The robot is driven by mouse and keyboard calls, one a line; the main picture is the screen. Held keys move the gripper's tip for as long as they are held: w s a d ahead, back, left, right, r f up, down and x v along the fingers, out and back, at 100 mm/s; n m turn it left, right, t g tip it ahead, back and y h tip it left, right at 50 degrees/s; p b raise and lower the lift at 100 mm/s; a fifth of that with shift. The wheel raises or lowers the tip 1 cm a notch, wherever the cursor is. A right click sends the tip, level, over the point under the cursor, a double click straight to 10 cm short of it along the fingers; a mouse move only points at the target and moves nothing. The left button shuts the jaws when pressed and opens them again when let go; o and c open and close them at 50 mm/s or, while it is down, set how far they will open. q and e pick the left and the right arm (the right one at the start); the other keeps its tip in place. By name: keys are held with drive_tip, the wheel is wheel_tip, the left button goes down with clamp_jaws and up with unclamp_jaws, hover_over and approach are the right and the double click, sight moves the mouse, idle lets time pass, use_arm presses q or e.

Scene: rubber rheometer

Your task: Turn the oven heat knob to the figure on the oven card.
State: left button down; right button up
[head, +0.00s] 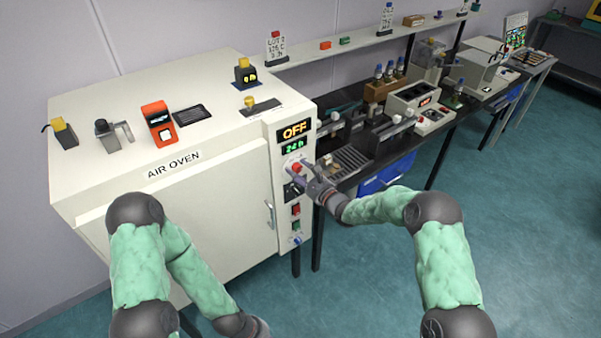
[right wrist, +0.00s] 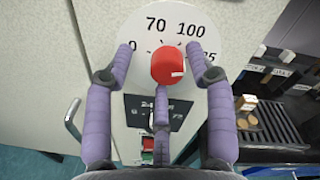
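The red heat knob (head: 296,168) is on the front control panel of the white air oven (head: 88,178). In the right wrist view the knob (right wrist: 167,62) sits on a white dial (right wrist: 150,28) marked 0, 70, 100 and a partly hidden figure ending in 25. Its white mark points to the right. My right gripper (right wrist: 161,48) is open, with fingers on either side of the knob and a third below; gaps show at the sides.
The oven display (head: 295,130) reads OFF, with a green timer below it. Small items stand on the oven top, including an orange device (head: 159,123). A black bench (head: 405,140) with instruments adjoins on the right. The floor in front is clear.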

drive_tip(key=shift+d, duration=0.2)
drive_tip(key=shift+s+d, duration=0.35)
drive_tip(key=shift+d, duration=0.05)
drive_tip(key=v, duration=1)
drive_tip(key=shift+s+d, duration=0.15)
drive_tip(key=shift+s, duration=0.2)
